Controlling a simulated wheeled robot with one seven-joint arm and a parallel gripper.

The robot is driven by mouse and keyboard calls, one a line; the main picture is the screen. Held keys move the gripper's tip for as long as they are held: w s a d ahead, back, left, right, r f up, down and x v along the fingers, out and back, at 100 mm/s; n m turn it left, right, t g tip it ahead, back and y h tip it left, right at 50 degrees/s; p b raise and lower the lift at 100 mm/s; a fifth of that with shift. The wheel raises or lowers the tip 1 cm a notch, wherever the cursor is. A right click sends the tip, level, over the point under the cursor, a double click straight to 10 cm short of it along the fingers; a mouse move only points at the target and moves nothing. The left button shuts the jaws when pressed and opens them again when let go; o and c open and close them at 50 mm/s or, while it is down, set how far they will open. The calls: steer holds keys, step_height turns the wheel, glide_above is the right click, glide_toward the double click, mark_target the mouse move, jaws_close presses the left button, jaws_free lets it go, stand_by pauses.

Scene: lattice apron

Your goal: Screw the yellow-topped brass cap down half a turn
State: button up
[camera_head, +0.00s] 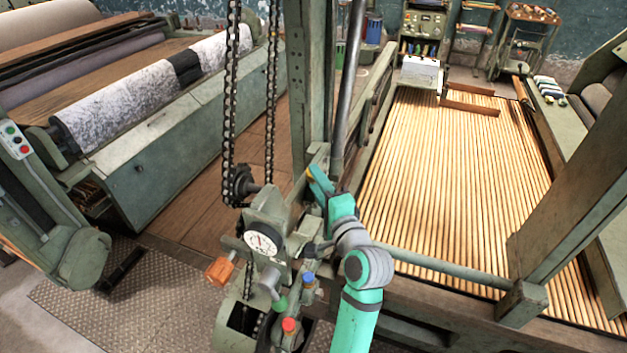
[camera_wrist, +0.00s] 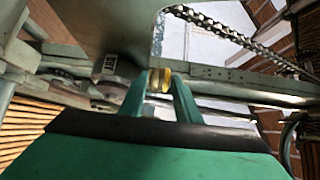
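My gripper (camera_wrist: 160,82) has two teal fingers, and a small yellow and brass-coloured cap (camera_wrist: 160,80) sits between their tips. Both fingertips appear to touch its sides, so the gripper looks shut on it. In the head view my gripper (camera_head: 315,177) is beside the green upright post, and a small yellow spot of the cap (camera_head: 309,172) shows at its tip. I cannot tell from either view whether the cap sits on a thread. The fingers hide part of it.
Blue (camera_head: 308,277), green (camera_head: 280,303) and red (camera_head: 289,325) tops stand near my arm. A chain (camera_head: 231,90) hangs left of the post (camera_head: 307,80).

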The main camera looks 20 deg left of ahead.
steer(key=v, duration=1)
steer(key=shift+s+d, duration=0.25)
steer(key=shift+f, duration=0.1)
